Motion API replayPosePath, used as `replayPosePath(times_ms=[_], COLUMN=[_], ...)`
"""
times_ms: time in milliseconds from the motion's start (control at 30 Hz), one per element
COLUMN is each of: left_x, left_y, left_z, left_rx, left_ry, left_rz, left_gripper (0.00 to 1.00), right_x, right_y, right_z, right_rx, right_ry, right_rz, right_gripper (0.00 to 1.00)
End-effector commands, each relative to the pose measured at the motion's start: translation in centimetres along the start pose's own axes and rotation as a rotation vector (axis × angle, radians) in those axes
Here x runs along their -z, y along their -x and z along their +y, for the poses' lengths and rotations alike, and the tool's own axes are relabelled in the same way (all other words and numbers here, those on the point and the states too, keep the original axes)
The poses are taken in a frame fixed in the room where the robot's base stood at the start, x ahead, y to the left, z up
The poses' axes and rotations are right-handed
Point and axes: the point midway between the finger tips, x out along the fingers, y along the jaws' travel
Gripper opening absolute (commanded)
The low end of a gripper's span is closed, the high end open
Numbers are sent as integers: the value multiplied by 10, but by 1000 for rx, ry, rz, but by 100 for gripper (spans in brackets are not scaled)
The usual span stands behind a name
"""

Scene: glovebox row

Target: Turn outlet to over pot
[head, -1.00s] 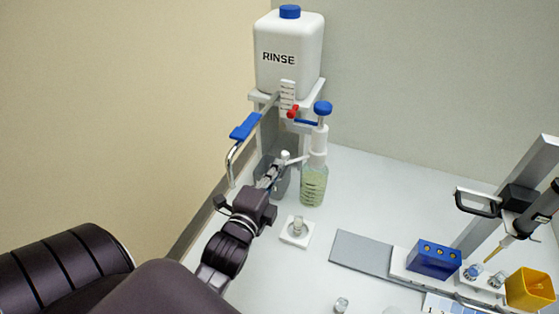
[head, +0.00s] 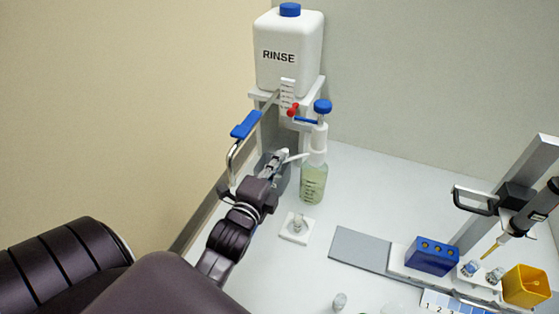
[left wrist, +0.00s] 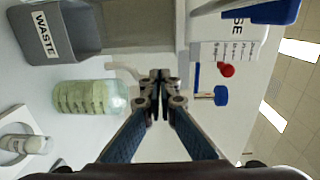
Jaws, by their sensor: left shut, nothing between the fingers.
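A bottle (head: 313,185) of pale green liquid stands by the rinse stand, with a white pump head and blue knob (head: 322,107). Its thin white outlet (head: 298,156) points left, toward the grey waste bin (head: 283,183). A small pot (head: 298,224) sits on a white square pad in front of the bottle. My left gripper (head: 280,157) is shut and empty beside the outlet; I cannot tell whether they touch. In the left wrist view the fingertips (left wrist: 160,84) are together between bottle (left wrist: 92,97) and blue knob (left wrist: 221,95). My right gripper is out of view.
The white RINSE tank (head: 288,55) stands on a shelf above, with a blue-handled lever (head: 245,125) and red tap (head: 293,110). At right are a blue block (head: 433,256), a yellow cup (head: 526,286) and a pipette stand. A grey mat (head: 360,250) lies bare.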

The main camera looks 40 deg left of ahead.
Motion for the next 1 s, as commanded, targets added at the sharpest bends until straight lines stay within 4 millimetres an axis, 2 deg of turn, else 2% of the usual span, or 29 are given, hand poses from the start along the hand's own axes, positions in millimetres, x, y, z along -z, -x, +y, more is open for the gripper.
replayPosePath(times_ms=[367, 700, 1000], left_x=[-11, -30, -39], left_y=[-9, -30, -45], left_z=[-3, -5, -4], left_rx=[1, 2, 1], left_ry=[-2, -3, -1], left_rz=[0, 0, 0], left_gripper=[0, 0, 0], right_x=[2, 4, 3], right_y=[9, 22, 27], right_z=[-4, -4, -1], right_rx=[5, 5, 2], right_ry=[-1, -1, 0], right_rz=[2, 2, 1], right_gripper=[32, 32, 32])
